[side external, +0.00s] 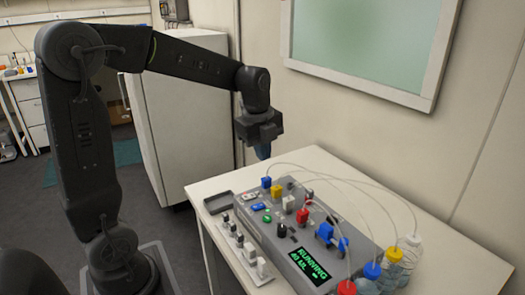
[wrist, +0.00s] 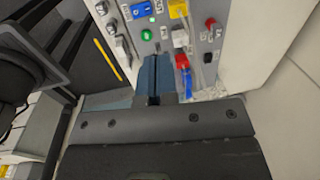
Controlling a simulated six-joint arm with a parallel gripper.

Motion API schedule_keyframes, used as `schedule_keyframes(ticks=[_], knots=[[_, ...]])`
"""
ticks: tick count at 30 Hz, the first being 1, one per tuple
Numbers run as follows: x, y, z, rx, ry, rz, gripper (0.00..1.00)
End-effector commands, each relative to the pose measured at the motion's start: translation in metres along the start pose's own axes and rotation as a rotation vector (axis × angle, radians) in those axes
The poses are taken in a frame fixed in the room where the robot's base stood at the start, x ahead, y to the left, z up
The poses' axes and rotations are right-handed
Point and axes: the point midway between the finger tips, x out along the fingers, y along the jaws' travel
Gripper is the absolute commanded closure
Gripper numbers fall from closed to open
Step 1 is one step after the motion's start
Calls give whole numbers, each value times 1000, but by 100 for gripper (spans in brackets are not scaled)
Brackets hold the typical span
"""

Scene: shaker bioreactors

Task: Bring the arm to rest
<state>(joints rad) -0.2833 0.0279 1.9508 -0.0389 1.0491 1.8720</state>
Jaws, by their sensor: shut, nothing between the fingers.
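My arm reaches over from the left in the side external view, bent at the elbow. My gripper (side external: 263,151) hangs pointing down above the back left part of the table, above and apart from the grey control box. In the wrist view my gripper's blue fingers (wrist: 155,97) are together with nothing between them. The grey control box (side external: 285,238) stands on the white table (side external: 455,250). Its green display (side external: 308,262) reads RUNNING. It carries several coloured knobs, buttons and connectors, and also shows in the wrist view (wrist: 150,20).
Bottles with red, blue and yellow caps (side external: 388,268) stand at the table's right, joined to the box by thin looping tubes. A small dark tray (side external: 219,202) lies at the table's left. A white cabinet (side external: 180,115) stands behind my arm. A framed panel (side external: 360,45) hangs on the wall.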

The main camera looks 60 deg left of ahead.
Motion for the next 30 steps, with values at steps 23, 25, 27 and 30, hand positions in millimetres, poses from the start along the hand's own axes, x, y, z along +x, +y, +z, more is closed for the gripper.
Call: schedule_keyframes(ticks=[23, 25, 27, 30], knots=[[-46, 96, -72, -935, 86, -227, 100], [-47, 111, -80, -1084, 127, -253, 100], [-47, 125, -86, -1220, 170, -272, 100], [-45, 141, -93, -1377, 226, -287, 100]])
